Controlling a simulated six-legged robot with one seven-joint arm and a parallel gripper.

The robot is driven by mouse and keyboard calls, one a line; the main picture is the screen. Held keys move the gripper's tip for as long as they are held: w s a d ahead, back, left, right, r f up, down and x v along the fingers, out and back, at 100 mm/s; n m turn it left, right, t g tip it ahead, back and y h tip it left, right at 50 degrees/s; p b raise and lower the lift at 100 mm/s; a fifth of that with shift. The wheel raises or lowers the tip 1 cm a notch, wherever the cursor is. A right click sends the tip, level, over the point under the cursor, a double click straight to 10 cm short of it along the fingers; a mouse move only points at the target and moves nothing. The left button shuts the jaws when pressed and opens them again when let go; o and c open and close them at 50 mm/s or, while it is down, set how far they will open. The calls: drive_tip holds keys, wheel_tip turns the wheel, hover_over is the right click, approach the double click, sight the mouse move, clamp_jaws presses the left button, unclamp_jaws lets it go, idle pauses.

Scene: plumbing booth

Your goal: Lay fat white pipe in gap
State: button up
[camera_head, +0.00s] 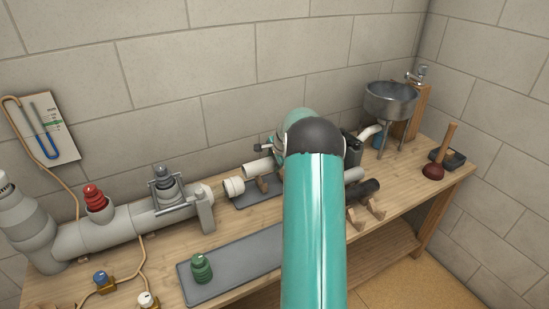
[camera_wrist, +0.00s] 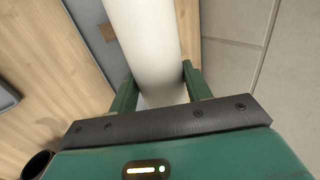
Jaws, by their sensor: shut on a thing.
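In the wrist view, my gripper (camera_wrist: 158,82) is shut on a fat white pipe (camera_wrist: 146,40), with a green finger on each side of it. The pipe runs up out of the picture, so its far end is hidden there. In the head view, a white pipe (camera_head: 258,167) shows left of my arm, above a small wooden cradle (camera_head: 263,184); my arm hides its right part and my fingers. A short white collar (camera_head: 234,187) stands to its left. Further left, the grey pipe line (camera_head: 150,215) ends at a flange (camera_head: 206,210), with open space to its right.
A grey mat (camera_head: 235,268) with a green fitting (camera_head: 202,268) lies at the bench front. A metal sink (camera_head: 390,103) and a plunger (camera_head: 436,168) stand at the right end. The wall is close behind.

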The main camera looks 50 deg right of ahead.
drive_tip(key=shift+f, duration=2.35)
drive_tip(key=o, duration=1.1)
drive_tip(key=v, duration=1.4)
drive_tip(key=shift+f, duration=0.1)
